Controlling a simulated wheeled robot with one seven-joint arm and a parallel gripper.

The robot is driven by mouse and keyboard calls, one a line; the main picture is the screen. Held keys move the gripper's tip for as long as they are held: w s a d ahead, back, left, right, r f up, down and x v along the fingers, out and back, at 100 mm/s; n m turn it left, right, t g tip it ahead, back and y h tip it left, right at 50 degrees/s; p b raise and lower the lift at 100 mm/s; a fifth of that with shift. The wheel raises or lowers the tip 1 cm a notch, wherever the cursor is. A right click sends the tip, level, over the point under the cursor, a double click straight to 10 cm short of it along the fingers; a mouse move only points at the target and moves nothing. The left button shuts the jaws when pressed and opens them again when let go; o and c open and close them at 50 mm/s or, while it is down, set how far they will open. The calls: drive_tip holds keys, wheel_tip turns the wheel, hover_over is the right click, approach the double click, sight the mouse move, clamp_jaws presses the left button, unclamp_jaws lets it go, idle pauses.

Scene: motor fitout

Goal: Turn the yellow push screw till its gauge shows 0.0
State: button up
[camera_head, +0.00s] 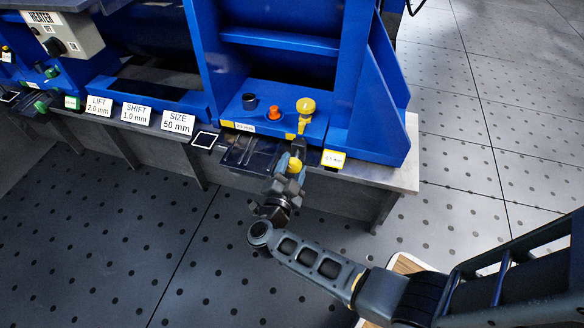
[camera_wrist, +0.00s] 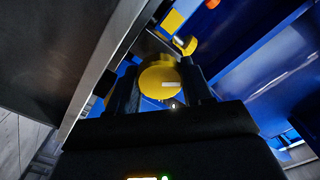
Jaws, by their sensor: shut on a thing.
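The yellow push screw's round head (camera_head: 295,164) is at the front edge of the blue frame, and my gripper (camera_head: 291,172) is shut on it from the front. In the wrist view the yellow screw head (camera_wrist: 160,82) sits between the two dark fingers of my gripper (camera_wrist: 163,88), with a small pale mark on its face. A yellow-bordered gauge (camera_head: 334,159) stands just right of the screw; its text is small and seems to read 0.5 mm. The screw's shaft is hidden behind the head and fingers.
Behind are a yellow knob (camera_head: 306,106), an orange knob (camera_head: 273,113) and a dark knob (camera_head: 249,101) on the blue frame (camera_head: 300,70). White signs read LIFT 2.0 mm (camera_head: 98,106), SHIFT 1.0 mm (camera_head: 136,114) and SIZE 50 mm (camera_head: 177,122).

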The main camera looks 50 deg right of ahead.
drive_tip(key=m+b, duration=0.1)
drive_tip(key=m, duration=0.3)
drive_tip(key=shift+s+m+b, duration=0.1)
drive_tip(key=shift+m+b, duration=0.4)
drive_tip(key=shift+m, duration=1.1)
drive_tip(key=o, duration=1)
drive_tip(key=shift+o, duration=0.2)
drive_tip(key=shift+a, duration=0.1)
drive_tip(key=p+v, duration=0.1)
drive_tip(key=v, duration=0.6)
drive_tip(key=shift+a+p, duration=0.3)
drive_tip(key=shift+p, duration=0.1)
drive_tip(key=shift+s, duration=0.1)
